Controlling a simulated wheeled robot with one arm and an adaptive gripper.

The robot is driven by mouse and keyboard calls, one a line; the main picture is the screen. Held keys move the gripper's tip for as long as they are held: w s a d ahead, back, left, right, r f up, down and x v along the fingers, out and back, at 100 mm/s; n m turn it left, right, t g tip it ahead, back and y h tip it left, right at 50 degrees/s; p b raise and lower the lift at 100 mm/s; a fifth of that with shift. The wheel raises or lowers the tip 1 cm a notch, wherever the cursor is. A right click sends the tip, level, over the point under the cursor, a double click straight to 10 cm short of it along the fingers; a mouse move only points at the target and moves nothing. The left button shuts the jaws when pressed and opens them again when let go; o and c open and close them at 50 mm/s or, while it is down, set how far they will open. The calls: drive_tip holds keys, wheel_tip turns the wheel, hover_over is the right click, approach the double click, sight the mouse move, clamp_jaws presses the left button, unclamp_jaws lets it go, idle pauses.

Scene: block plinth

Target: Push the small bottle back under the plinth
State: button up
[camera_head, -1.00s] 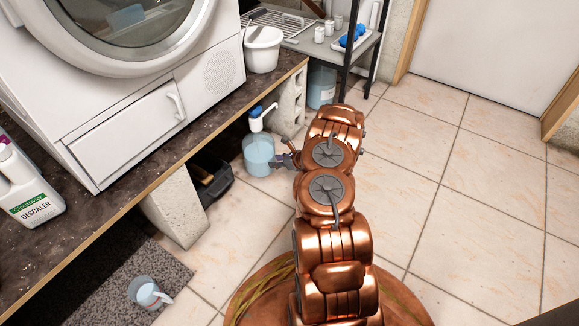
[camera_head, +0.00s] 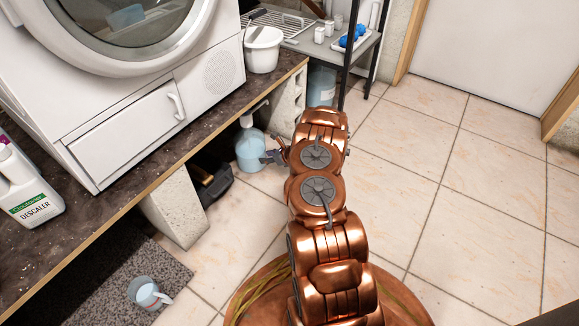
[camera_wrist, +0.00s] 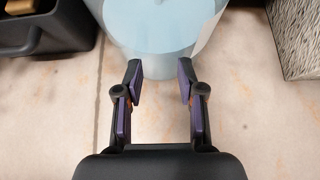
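The small bottle (camera_head: 249,152) is pale blue with a white pump top, standing on the floor at the plinth's front edge, its upper part close against the worktop edge. In the wrist view the bottle (camera_wrist: 162,35) fills the top middle. My gripper (camera_head: 274,156) is just right of the bottle in the head view. In the wrist view my gripper (camera_wrist: 160,75) has its two fingers spread apart with nothing between them, tips at the bottle's near side; I cannot tell whether they touch it. The plinth (camera_head: 110,205) is a dark slab on pale blocks.
A pale support block (camera_head: 175,208) and a black bin (camera_head: 214,186) lie left of the bottle. Another block (camera_head: 291,98) stands behind to the right. A blue container (camera_head: 321,86) is under the metal shelf. A cup (camera_head: 148,293) sits on the dark mat. Tiled floor at right is clear.

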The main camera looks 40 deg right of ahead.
sight(263, 151)
drive_tip(key=shift+w+a+r, duration=0.1)
drive_tip(key=shift+w+a, duration=0.15)
drive_tip(key=shift+w, duration=0.55)
drive_tip(key=shift+w+a+f, duration=0.1)
drive_tip(key=shift+w+a, duration=0.1)
drive_tip(key=shift+w, duration=0.6)
drive_tip(key=shift+w+a+r, duration=0.1)
drive_tip(key=shift+w+a, duration=0.15)
drive_tip(key=shift+w, duration=0.55)
drive_tip(key=shift+w+a, duration=0.35)
drive_tip(key=shift+w, duration=0.4)
drive_tip(key=shift+s+d, duration=0.25)
drive_tip(key=shift+s, duration=0.25)
drive_tip(key=shift+s+d, duration=0.2)
drive_tip(key=shift+s, duration=0.3)
drive_tip(key=shift+s+d+p, duration=0.3)
drive_tip(key=shift+s+d, duration=0.05)
drive_tip(key=shift+s, duration=0.9)
drive_tip(key=shift+s+d+p, duration=0.3)
drive_tip(key=shift+s+d, duration=0.1)
drive_tip(key=shift+s, duration=0.9)
drive_tip(key=shift+s+d+p, duration=0.3)
drive_tip(key=shift+s+d, duration=0.05)
drive_tip(key=shift+s, duration=0.9)
